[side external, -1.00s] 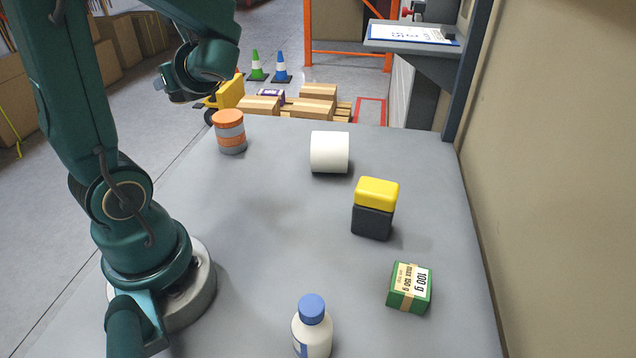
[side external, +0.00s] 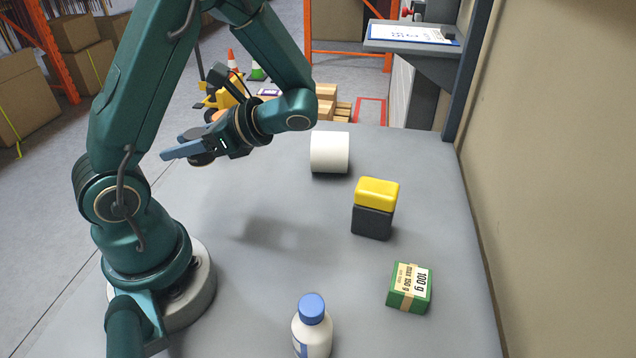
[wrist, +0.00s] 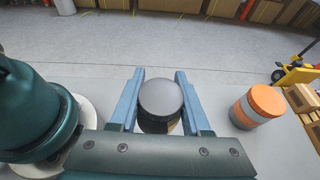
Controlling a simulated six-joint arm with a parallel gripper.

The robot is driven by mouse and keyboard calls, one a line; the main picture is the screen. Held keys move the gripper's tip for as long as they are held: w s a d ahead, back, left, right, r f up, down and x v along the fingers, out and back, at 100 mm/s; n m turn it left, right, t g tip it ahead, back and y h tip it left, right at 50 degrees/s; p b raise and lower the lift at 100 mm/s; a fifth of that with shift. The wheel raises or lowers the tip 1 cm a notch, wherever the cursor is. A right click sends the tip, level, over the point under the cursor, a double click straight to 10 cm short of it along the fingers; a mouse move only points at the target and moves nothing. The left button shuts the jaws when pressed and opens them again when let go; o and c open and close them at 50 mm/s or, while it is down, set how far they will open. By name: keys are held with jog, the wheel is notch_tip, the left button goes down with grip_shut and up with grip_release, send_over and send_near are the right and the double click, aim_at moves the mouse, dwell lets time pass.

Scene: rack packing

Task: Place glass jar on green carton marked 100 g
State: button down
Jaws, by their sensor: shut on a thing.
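My gripper (side external: 182,152) is raised over the left part of the table, its blue fingers pointing left. In the wrist view, my gripper (wrist: 158,100) is shut on a round jar with a dark grey lid (wrist: 160,97), the glass jar by its place; its body is mostly hidden under the lid. In the side view only a dark bit of the jar (side external: 201,160) shows below the fingers. The green carton (side external: 409,288) lies at the front right of the table, with a pale label reading 100 g and max 150 g. My gripper is well to its left and behind it.
A black box with a yellow top (side external: 375,208) stands behind the carton. A white cylinder (side external: 330,152) lies farther back. A white bottle with a blue cap (side external: 312,328) stands at the front. An orange and grey can (wrist: 259,106) stands near the table's far left. The table's middle is clear.

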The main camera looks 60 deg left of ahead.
jog(key=w+d+f+n+g+h, duration=0.1)
jog(key=w+d+n+h, duration=0.1)
jog(key=d+n+h, duration=0.65)
jog(key=w+d+f+n+g+h, duration=0.1)
jog(key=w+d+n+h, duration=0.2)
jog(key=d+n+h, duration=0.55)
jog(key=w+d+r+n+t+h, duration=0.3)
jog(key=w+d+r+n+t, duration=0.15)
jog(key=w+n+t, duration=0.3)
jog(key=w+d+r+n+t+h, duration=0.3)
jog(key=w+d+r+n+t, duration=0.1)
jog(key=w+r+n+t, duration=0.3)
jog(key=t, duration=0.2)
send_over(409, 287)
jog(key=w+d, duration=0.2)
jog(key=shift+n, duration=0.25)
notch_tip(409, 287, down, 13)
jog(key=shift+w, duration=0.1)
jog(key=shift+f, duration=2.05)
